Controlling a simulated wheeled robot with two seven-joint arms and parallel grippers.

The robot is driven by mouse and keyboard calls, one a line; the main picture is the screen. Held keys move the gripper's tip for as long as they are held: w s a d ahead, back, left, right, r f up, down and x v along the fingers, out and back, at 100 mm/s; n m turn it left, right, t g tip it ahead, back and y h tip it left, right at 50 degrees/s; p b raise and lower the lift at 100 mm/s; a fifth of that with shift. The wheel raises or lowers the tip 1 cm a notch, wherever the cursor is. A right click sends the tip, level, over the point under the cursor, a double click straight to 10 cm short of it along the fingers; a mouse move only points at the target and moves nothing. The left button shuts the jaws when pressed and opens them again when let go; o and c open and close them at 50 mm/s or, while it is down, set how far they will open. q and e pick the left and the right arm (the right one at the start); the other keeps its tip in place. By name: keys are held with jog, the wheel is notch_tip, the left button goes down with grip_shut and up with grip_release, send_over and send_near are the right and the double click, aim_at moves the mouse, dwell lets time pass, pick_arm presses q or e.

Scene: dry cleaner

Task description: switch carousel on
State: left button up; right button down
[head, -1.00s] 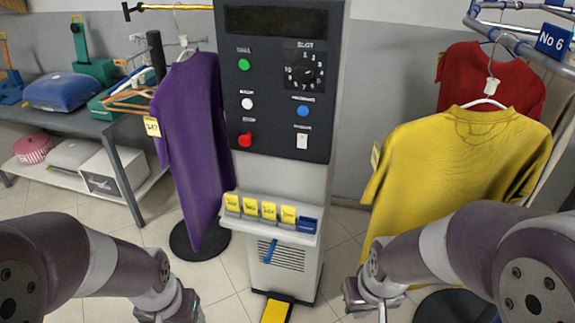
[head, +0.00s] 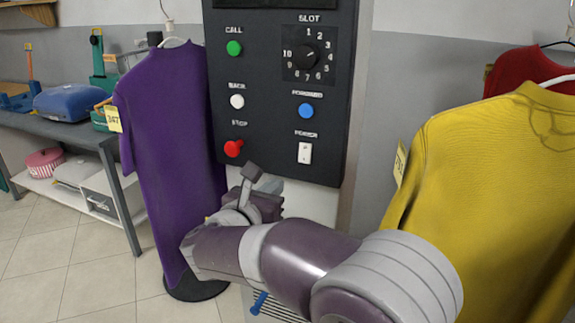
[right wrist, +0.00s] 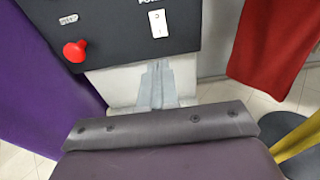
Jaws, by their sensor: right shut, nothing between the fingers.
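The control panel (head: 275,70) stands in front of me on a light column. Its white power rocker switch (head: 305,153) sits at the lower right, under the blue forward button (head: 306,111). The switch also shows near the top of the right wrist view (right wrist: 157,23). The red stop knob (head: 234,148) is at the lower left. The slot dial (head: 307,56) is at the upper right. My right gripper (head: 254,170) is shut and empty, just below the panel's lower edge, left of and below the switch. In the right wrist view its fingers (right wrist: 157,84) point toward the panel. My left gripper is out of view.
A purple shirt (head: 170,150) hangs close left of the panel. A yellow shirt (head: 500,190) and a red shirt (head: 520,72) hang at the right. A grey table (head: 75,132) with items stands at the left. A green call button (head: 234,48) and a white back button (head: 237,101) are also on the panel.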

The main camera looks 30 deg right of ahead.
aim_at(304, 160)
jog(key=shift+d+f, duration=0.1)
jog(key=shift+d, duration=0.05)
jog(key=shift+w+d, duration=0.1)
jog(key=shift+w, duration=0.05)
jog(key=p+x, duration=0.1)
jog(key=x, duration=1.2)
jog(key=shift+w+d, duration=0.2)
jog(key=shift+w, duration=0.1)
